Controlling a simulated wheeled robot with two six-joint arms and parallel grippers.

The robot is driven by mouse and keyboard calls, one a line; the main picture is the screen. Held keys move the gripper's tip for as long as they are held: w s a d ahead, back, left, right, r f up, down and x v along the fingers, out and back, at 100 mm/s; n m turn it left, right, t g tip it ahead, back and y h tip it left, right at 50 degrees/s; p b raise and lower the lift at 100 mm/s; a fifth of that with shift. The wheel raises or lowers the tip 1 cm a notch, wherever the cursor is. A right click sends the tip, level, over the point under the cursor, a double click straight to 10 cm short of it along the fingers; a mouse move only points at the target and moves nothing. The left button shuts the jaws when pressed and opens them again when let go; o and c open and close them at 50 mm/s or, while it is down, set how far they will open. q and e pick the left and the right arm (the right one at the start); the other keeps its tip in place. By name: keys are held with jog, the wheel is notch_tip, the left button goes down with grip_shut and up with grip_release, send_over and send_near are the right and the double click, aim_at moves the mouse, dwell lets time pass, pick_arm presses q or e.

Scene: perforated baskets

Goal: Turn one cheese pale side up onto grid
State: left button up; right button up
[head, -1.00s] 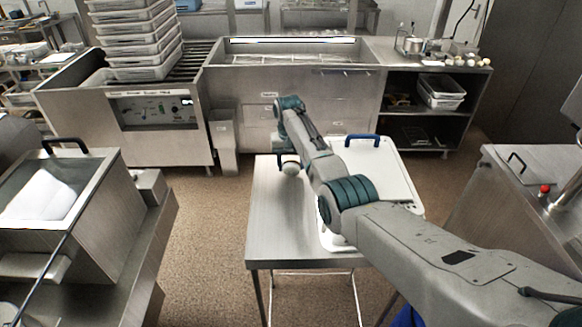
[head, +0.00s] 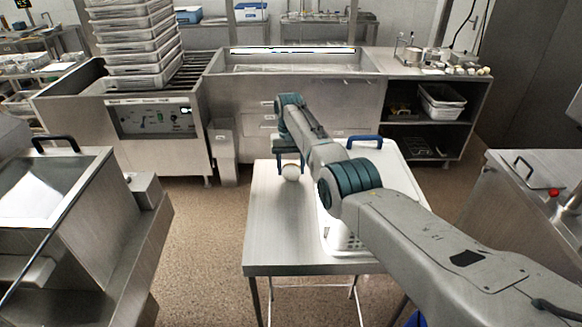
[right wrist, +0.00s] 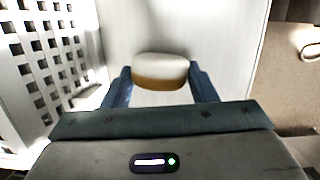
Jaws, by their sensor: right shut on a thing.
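One round cheese (head: 290,173) is held between the two fingers of my right gripper (head: 290,163), left of the white basket in the head view. In the right wrist view the cheese (right wrist: 160,66) has a pale face toward the top of the picture and a golden-brown band on the side nearer me. The blue fingers of the right gripper (right wrist: 160,80) press on its two sides. The white perforated grid (right wrist: 40,62) shows at the left of the wrist view, apart from the cheese. My left gripper is not in view.
The basket (head: 400,185), with a blue handle, lies on the steel table (head: 275,235), partly hidden by my right arm. The table left of it is bare. A steel counter (head: 245,110) stands behind, and a steel unit (head: 515,200) stands at the right.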

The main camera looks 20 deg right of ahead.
jog(key=shift+f, duration=0.15)
jog(key=o, duration=1.2)
jog(key=shift+c, duration=0.2)
notch_tip(320, 180, up, 11)
jog(key=w+b, duration=0.2)
jog(key=b, duration=0.2)
jog(key=shift+f, duration=0.15)
jog(key=shift+d, duration=0.1)
